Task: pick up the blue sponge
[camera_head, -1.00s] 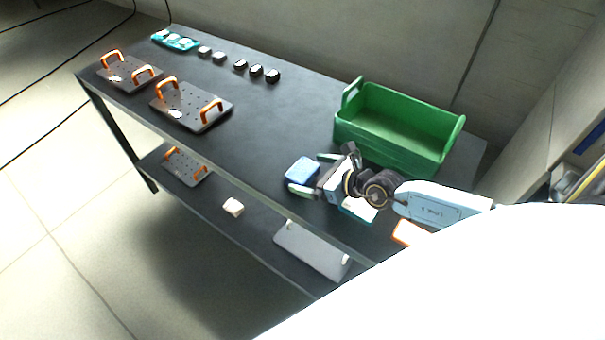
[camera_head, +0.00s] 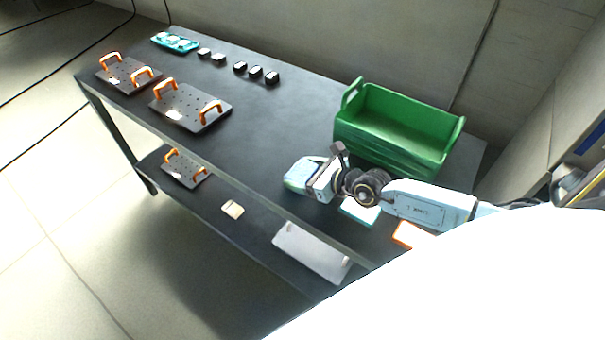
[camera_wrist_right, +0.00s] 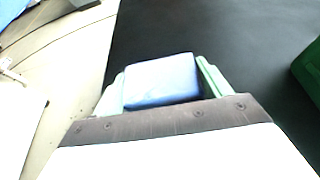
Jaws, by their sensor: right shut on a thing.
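The blue sponge (camera_wrist_right: 161,80) sits between the two pale green fingers of my right gripper (camera_wrist_right: 160,85) in the right wrist view. The fingers are shut on it, one on each side. In the head view my right gripper (camera_head: 302,176) is low over the dark table top (camera_head: 260,130), near its front edge, and covers much of the sponge (camera_head: 298,170). I cannot tell whether the sponge is touching the table. My left gripper is not in view.
A green open box (camera_head: 390,150) stands behind and right of my right gripper. A teal and white block (camera_head: 360,212) and an orange-edged item (camera_head: 404,235) lie near my arm. Plates with orange handles (camera_head: 190,108), small dark blocks (camera_head: 256,72) and a teal tray (camera_head: 175,42) are farther left.

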